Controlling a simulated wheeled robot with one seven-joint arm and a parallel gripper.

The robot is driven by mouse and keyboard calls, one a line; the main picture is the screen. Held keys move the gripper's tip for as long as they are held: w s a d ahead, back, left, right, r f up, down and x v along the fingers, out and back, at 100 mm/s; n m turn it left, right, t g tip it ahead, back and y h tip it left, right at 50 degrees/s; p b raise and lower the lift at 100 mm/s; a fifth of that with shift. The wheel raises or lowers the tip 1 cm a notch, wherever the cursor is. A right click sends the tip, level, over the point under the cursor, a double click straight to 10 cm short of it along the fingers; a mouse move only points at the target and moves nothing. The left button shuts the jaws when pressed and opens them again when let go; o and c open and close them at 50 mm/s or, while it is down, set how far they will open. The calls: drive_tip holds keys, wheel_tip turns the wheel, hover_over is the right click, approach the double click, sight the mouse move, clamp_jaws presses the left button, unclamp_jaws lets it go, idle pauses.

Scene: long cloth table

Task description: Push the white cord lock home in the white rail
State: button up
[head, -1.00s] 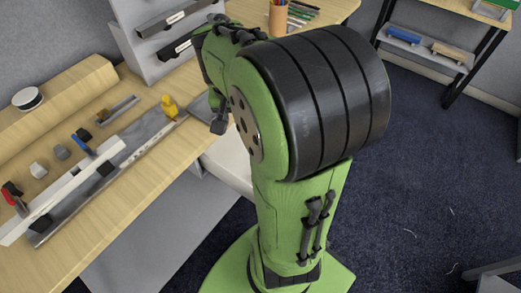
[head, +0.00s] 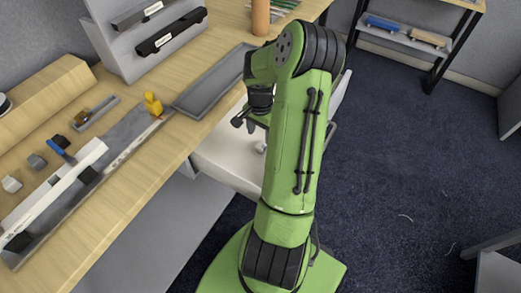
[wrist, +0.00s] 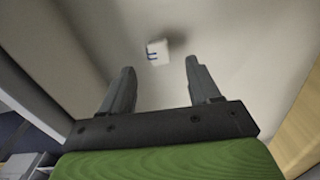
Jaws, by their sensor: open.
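The white rail (head: 55,187) lies lengthwise on the table at the left, with black pieces on it and a blue-handled item by its far end. A small white block with a blue mark (wrist: 157,50), which looks like the white cord lock, lies on a pale surface in the wrist view. In the head view a small white piece (head: 261,147) shows on the white surface below the table edge. My gripper (wrist: 159,72) is open and empty, pointing at the block, which appears beyond and between its fingertips. In the head view my arm partly hides the gripper.
The white surface (head: 222,165) is lower than the wooden tabletop (head: 100,215). A whitish block (head: 11,184), grey blocks (head: 37,161), a yellow figure (head: 153,104) and an empty grey tray (head: 213,82) are on the table. A grey rack (head: 140,50) stands behind.

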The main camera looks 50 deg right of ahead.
sight(261, 145)
wheel_tip(261, 145, down, 7)
drive_tip(key=shift+d+f+b, duration=0.15)
drive_tip(key=shift+b, duration=1)
drive_tip(key=c, duration=1)
